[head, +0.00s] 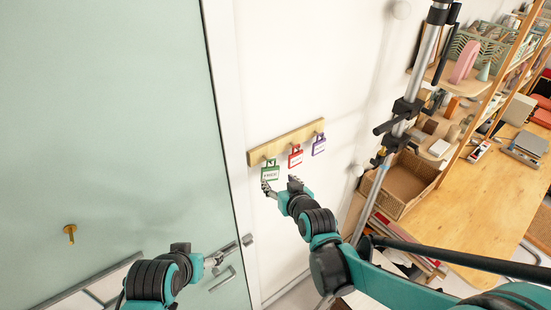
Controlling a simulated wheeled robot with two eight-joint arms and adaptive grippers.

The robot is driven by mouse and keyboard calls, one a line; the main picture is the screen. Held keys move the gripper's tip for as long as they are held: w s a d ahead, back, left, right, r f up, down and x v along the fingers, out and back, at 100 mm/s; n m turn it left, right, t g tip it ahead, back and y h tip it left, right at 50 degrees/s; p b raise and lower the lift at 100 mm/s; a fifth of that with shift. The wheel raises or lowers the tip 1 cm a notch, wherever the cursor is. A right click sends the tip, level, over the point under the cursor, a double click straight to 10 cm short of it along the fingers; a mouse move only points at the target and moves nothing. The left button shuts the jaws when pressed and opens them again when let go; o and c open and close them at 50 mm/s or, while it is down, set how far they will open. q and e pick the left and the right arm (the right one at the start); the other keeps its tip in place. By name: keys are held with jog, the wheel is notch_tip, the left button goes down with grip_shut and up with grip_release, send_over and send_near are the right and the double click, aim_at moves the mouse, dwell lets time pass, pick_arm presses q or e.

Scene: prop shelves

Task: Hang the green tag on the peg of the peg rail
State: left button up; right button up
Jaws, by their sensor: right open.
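The wooden peg rail (286,142) is fixed at a tilt on the white wall beside the green door. The green tag (270,174) hangs below the left end of the rail, at its left peg. A red tag (296,159) hangs at the middle and a purple tag (319,146) at the right end. My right gripper (280,187) is open just below the green tag, with its fingers apart; no tag shows between them. My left gripper (215,260) is low in front of the door, small and partly hidden by its own arm; its jaws are unclear.
A green door (110,120) with a brass knob or hook (70,231) fills the left. A metal pole (385,165) stands right of the rail. Shelves with a woven basket (407,185) and a wooden desk (495,200) fill the right. The wall below the rail is bare.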

aim_at(273, 170)
jog(key=x, duration=0.3)
jog(key=r+p+x, duration=0.1)
jog(key=x, duration=0.3)
jog(key=shift+w+a+r, duration=0.1)
jog(key=shift+w+a, duration=0.2)
jog(key=shift+w, duration=0.05)
pick_arm(q)
notch_tip(273, 170, up, 2)
jog(key=shift+d+r, duration=0.15)
jog(key=shift+r, duration=0.1)
pick_arm(e)
jog(key=shift+w, duration=0.25)
jog(key=c, duration=0.9)
pick_arm(q)
jog(key=shift+s+a+f, duration=0.1)
jog(key=shift+a+f, duration=0.15)
pick_arm(e)
jog(key=shift+w+d, duration=0.15)
jog(key=shift+d, duration=0.05)
